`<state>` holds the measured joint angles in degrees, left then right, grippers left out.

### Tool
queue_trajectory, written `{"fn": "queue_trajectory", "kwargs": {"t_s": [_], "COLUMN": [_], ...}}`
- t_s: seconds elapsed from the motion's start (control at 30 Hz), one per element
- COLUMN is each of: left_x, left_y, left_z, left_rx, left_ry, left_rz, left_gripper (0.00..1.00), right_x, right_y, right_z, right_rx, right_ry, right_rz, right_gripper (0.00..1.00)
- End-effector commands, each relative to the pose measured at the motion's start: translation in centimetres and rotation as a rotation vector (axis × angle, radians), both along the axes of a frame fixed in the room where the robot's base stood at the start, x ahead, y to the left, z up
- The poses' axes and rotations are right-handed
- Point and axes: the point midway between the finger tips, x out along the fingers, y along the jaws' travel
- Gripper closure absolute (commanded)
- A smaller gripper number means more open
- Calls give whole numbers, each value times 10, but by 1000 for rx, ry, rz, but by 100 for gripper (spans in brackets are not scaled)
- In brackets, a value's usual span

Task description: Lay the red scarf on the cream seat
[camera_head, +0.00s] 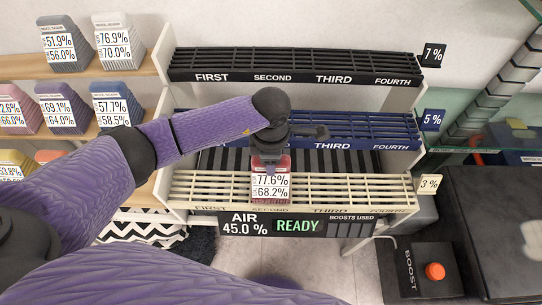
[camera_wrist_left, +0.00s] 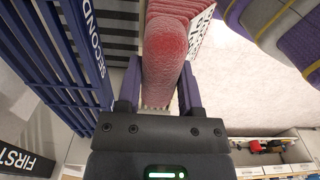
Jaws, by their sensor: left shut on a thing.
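The red scarf (camera_head: 284,164) is a folded, blocky bundle with a white label reading 77.6% and 68.2%. My left gripper (camera_head: 270,164) is shut on it from above. In the left wrist view, the textured red scarf (camera_wrist_left: 166,45) sits between the two fingers of the left gripper (camera_wrist_left: 160,92). The cream seat (camera_head: 345,187) is the lowest slatted shelf, tagged 3 %. The scarf overlaps its SECOND section in the head view; I cannot tell whether it touches the slats. My right gripper is not in view.
A blue slatted shelf (camera_head: 370,130) tagged 5 % and a black one (camera_head: 290,62) tagged 7 % rise behind. A display (camera_head: 297,226) reads AIR 45.0 % READY. A BOOST box (camera_head: 418,270) stands at right. Wooden shelves with several labelled bundles (camera_head: 120,42) are at left.

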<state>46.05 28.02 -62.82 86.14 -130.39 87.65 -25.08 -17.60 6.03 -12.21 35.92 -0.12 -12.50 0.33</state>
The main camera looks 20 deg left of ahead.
Motion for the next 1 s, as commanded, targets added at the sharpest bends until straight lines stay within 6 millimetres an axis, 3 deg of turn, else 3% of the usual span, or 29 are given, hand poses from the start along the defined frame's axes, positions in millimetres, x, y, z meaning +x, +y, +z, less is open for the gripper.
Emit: {"fn": "queue_trajectory", "kwargs": {"t_s": [0.07, 0.1, 0.27, 0.53, 0.8, 1.0], "left_x": [0, 0, 0, 0, 1, 1], "left_y": [0, 0, 0, 0, 0, 0], "left_z": [-2, -2, -1, -1, 66, 96], "left_rx": [0, 0, 0, 0, 0, 1], "left_ry": [0, 0, 0, 0, -6, -2], "left_rz": [0, 0, 0, 0, -1, 0], "left_gripper": [100, 47, 13, 12, 12, 12], "right_x": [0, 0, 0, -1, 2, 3], "right_y": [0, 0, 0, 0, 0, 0], "right_z": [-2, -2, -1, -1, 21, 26], "right_rx": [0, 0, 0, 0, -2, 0], "right_ry": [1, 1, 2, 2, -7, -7], "right_rz": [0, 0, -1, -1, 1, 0], "right_gripper": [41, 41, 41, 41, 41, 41]}}
